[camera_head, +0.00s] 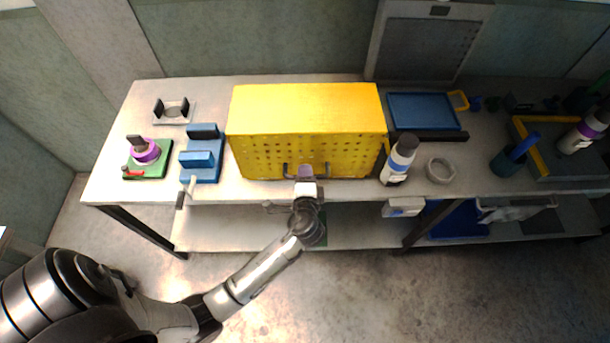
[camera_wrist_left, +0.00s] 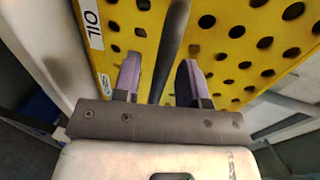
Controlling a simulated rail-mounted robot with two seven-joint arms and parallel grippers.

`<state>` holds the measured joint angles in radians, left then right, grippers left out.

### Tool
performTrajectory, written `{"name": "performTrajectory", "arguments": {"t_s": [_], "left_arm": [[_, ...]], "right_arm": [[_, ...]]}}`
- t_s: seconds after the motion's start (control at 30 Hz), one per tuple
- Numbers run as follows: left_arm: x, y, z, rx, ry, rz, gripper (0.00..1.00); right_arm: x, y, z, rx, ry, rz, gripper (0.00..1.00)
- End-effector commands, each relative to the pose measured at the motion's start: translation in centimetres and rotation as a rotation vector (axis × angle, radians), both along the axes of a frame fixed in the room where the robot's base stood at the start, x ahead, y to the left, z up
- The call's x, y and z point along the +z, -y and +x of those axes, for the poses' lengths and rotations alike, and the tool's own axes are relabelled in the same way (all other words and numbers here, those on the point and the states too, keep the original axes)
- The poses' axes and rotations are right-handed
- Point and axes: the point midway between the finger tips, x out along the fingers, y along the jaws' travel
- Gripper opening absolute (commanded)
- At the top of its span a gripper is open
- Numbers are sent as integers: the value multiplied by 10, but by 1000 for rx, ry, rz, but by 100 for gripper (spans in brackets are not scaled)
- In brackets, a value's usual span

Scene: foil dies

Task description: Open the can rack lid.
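The yellow can rack (camera_head: 307,108) stands on the bench with a flat top and a perforated front; no raised lid shows. A dark bar handle (camera_head: 287,170) runs along the lower front. My left gripper (camera_head: 305,177) is at the middle of this handle. In the left wrist view, the fingers of the left gripper (camera_wrist_left: 160,80) are apart, with the dark handle (camera_wrist_left: 173,45) passing between them. I see gaps beside the bar, so the fingers do not look closed on it. The perforated yellow face (camera_wrist_left: 235,45) lies just beyond. My right gripper is not in view.
A white bottle (camera_head: 398,160) stands close to the rack's right side, with a grey ring (camera_head: 440,170) beside it. A blue fixture (camera_head: 203,158) stands to the left. A blue tray (camera_head: 422,112) lies at the back right. Floor in front is clear.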

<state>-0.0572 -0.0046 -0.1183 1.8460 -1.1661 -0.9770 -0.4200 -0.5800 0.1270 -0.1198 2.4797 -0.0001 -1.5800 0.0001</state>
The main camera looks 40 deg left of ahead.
Motion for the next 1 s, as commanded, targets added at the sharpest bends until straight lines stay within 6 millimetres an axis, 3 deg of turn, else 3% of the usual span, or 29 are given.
{"name": "performTrajectory", "arguments": {"t_s": [0.3,0.7,1.0], "left_arm": [[0,-1,1,0,0,0,39],[0,-1,1,0,0,0,2],[0,-1,1,0,0,0,0]], "right_arm": [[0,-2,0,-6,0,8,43],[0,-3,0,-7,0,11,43],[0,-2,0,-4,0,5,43]]}}
